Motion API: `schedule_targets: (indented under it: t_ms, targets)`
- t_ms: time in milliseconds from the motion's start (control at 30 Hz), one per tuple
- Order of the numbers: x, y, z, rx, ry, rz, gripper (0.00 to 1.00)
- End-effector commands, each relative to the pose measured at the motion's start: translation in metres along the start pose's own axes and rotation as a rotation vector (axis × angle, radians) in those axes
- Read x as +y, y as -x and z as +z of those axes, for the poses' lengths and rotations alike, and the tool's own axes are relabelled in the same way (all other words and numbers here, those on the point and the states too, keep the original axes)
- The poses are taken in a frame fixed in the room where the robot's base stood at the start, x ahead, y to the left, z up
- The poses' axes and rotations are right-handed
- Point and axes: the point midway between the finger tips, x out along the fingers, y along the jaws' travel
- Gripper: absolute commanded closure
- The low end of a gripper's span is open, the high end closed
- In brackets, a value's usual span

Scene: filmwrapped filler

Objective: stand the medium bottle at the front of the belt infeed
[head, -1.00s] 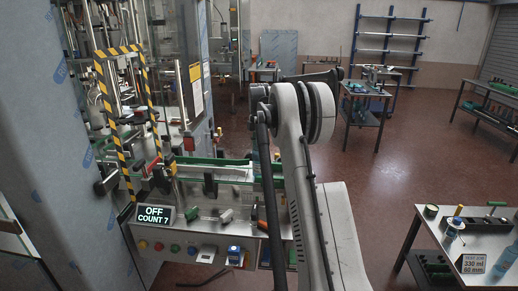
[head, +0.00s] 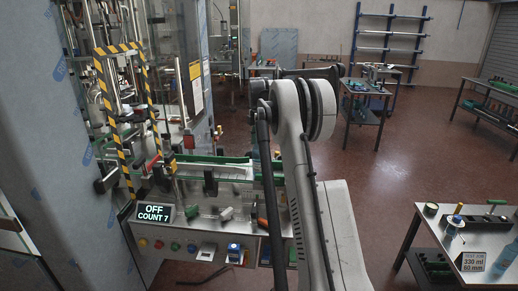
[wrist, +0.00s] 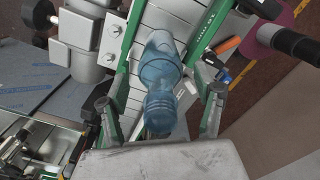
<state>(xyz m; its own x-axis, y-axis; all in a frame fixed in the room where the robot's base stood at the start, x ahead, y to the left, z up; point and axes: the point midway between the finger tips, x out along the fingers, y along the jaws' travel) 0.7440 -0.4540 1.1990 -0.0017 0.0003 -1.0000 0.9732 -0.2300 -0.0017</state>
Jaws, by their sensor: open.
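In the wrist view a translucent blue bottle (wrist: 160,75) is on the slatted belt (wrist: 152,14), between green guide rails. It is seen from above at a slant and looks upright. My gripper (wrist: 160,112) is open, with one finger on each side of the bottle and gaps visible beside it. I cannot tell whether either finger touches it. The near end of the bottle lies close to the palm. In the head view the belt infeed (head: 235,170) is partly visible, but my arm hides the gripper and this bottle.
The display (head: 154,214) reads OFF, COUNT 7. A striped yellow-black guard frame (head: 104,115) stands left of the belt. Loose small parts (head: 227,214) lie on the machine's front ledge. A side table (head: 430,240) at right holds a sign (head: 471,262) and other bottles.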

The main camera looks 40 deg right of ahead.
Motion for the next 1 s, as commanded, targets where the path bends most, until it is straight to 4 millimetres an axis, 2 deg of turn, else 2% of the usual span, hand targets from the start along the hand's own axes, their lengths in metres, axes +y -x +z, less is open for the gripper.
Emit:
schedule_targets:
  t_ms: [300, 500, 700, 867, 1000]
  targets:
    - [0.000, 0.061, 0.000, 0.000, 0.000, 0.000, 0.35]
    - [0.000, 0.090, 0.000, 0.000, 0.000, 0.000, 0.35]
    - [0.000, 0.104, 0.000, 0.000, 0.000, 0.000, 0.35]
    - [0.000, 0.106, 0.000, 0.000, 0.000, 0.000, 0.35]
    - [-0.003, 0.114, -0.012, -0.004, -0.022, 0.011, 0.35]
